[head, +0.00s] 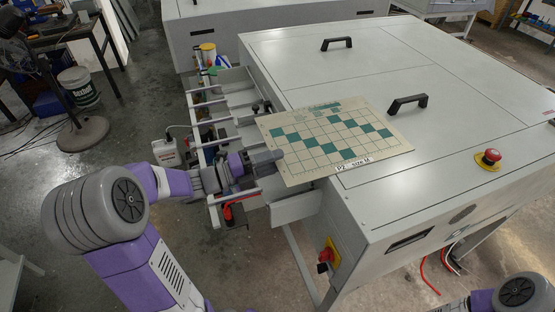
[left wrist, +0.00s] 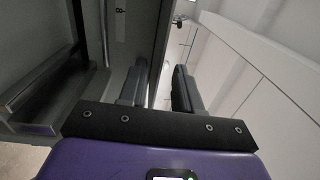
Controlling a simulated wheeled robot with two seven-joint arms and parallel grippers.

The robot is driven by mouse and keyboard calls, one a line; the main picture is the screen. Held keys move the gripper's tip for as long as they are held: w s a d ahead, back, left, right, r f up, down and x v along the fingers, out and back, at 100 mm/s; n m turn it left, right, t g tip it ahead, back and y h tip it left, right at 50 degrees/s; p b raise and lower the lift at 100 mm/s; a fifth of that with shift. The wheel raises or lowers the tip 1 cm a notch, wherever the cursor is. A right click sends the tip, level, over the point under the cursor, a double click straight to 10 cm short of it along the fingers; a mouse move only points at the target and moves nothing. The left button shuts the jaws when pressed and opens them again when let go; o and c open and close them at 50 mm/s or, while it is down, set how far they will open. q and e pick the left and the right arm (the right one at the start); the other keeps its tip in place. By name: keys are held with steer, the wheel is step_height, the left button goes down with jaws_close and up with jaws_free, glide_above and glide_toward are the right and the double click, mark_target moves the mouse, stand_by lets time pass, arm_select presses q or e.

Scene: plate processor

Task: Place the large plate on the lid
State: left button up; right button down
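The large plate (head: 330,138) is a thin cream sheet with a grid, teal squares and a "P2 size M" label. In the head view it lies over the near left part of the grey lid (head: 350,75), and its left edge sticks out past the lid's side. I cannot tell whether it touches the lid all over. My left gripper (head: 277,157) is at the plate's left edge. In the left wrist view its two fingers (left wrist: 158,88) stand apart with a narrow gap between them. My right gripper is not in view.
Two black handles (head: 408,103) (head: 337,43) stand up from the lid. A red emergency button (head: 490,156) is at its right. A rack with several rails (head: 215,100) runs along the machine's left side. A red-and-yellow switch (head: 329,256) is on the front. The lid's middle is clear.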

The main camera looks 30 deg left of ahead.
arm_select(q)
steer(key=p+v, duration=0.2)
steer(key=v, duration=0.8)
steer(key=shift+s+a, duration=0.2)
steer(key=shift+s, duration=0.15)
